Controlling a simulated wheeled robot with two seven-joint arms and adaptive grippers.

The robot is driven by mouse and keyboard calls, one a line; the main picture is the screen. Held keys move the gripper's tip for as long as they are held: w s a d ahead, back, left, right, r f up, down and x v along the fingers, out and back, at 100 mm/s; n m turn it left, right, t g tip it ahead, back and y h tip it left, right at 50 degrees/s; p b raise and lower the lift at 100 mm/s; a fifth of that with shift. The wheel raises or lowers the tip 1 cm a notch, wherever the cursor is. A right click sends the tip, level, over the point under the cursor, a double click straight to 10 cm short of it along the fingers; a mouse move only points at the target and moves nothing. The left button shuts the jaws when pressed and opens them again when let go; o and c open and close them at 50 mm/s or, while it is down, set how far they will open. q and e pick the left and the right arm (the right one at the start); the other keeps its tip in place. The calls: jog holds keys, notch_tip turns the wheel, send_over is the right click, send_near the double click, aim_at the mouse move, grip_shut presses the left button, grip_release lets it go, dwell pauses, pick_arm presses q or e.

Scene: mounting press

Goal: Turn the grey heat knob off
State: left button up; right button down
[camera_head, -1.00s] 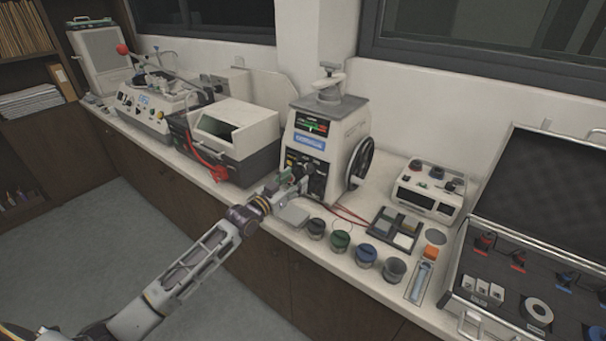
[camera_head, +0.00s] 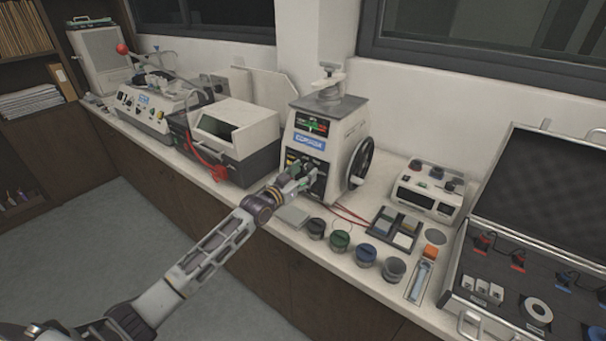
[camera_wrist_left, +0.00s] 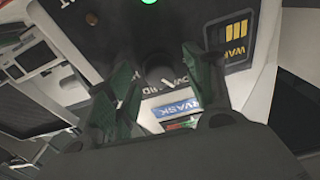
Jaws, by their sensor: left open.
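The mounting press (camera_head: 345,125) is a cream machine with a dark front panel, standing on the bench in the head view. My left gripper (camera_head: 298,179) is at the lower part of that front panel and hides some of it. In the left wrist view my gripper (camera_wrist_left: 157,66) is open, with two green fingers spread. A dark grey round knob (camera_wrist_left: 160,77) shows between them on the black panel. I cannot tell whether the fingers touch it. Its pointer and its label cannot be made out. My right gripper is in neither view.
A yellow-marked warning label (camera_wrist_left: 236,40) and a lit green lamp (camera_wrist_left: 149,2) are near the fingers. A black handwheel (camera_head: 362,162) is on the press's right side. Several jars, including a blue-lidded one (camera_head: 366,255), stand along the bench front. A white box machine (camera_head: 240,128) stands left.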

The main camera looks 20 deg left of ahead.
pick_arm(q)
jog(key=shift+c, duration=0.3)
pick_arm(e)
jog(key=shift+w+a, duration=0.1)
pick_arm(q)
jog(key=c, duration=1)
jog(key=shift+o, duration=0.2)
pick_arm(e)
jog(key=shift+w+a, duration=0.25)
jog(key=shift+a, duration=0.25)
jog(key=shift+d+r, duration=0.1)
